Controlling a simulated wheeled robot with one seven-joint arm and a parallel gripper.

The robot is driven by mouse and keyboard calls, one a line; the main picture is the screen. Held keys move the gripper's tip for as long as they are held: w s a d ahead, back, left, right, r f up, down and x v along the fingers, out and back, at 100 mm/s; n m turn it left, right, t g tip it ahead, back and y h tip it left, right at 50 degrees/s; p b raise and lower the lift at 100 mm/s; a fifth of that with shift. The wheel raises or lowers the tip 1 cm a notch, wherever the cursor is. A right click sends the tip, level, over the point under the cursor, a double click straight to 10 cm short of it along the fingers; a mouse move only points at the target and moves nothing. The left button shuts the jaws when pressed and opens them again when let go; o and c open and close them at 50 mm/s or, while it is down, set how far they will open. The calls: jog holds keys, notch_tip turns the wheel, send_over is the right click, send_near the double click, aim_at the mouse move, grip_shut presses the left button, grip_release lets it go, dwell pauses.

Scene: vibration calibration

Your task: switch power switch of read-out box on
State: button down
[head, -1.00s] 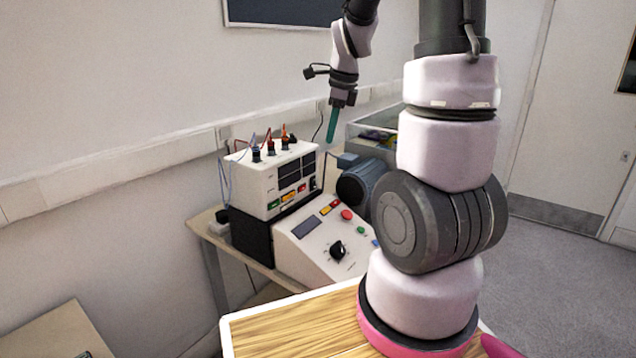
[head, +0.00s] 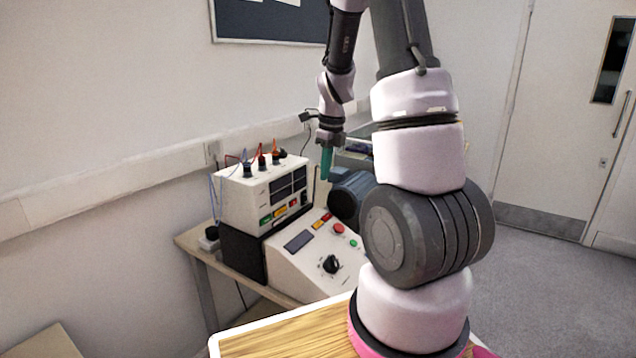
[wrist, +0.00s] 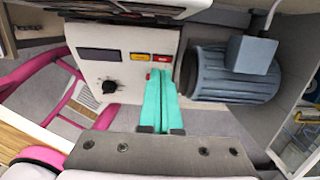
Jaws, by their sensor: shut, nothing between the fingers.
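The white read-out box (head: 236,198) stands on a black unit at the back of the bench, with two dark displays and a row of coloured buttons on its front. Several coloured plugs with wires are on its top. I cannot make out which control is its power switch. My gripper (head: 326,164) has teal fingers, shut and empty, pointing down to the right of the box and above the bench. In the wrist view, the teal fingers (wrist: 160,92) appear together, in front of the sloped control panel (wrist: 128,42); the read-out box's front is not clearly seen there.
The sloped control panel with a black knob (head: 331,264), a red button and a green button stands in front of the box. A blue-grey motor (wrist: 236,76) is right of the fingers. My arm hides part of the bench. A wooden tabletop (head: 290,334) is nearest.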

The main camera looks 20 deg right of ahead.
aim_at(309, 191)
jog(key=f, duration=0.8)
jog(key=shift+w+a+f, duration=0.25)
jog(key=shift+w+f, duration=0.1)
jog(key=shift+f, duration=0.05)
jog(key=shift+w+a+f, duration=0.1)
jog(key=shift+w+a, duration=0.3)
jog(key=shift+w, duration=0.15)
jog(key=shift+w+a+f, duration=0.1)
jog(key=shift+w+a, duration=0.25)
jog(key=shift+w, duration=0.2)
jog(key=shift+w+a+f, duration=0.1)
jog(key=shift+w+a, duration=0.3)
jog(key=shift+w, duration=0.25)
jog(key=shift+w+a+f, duration=0.2)
jog(key=shift+w, duration=0.05)
jog(key=shift+r, duration=0.15)
jog(key=shift+r, duration=0.7)
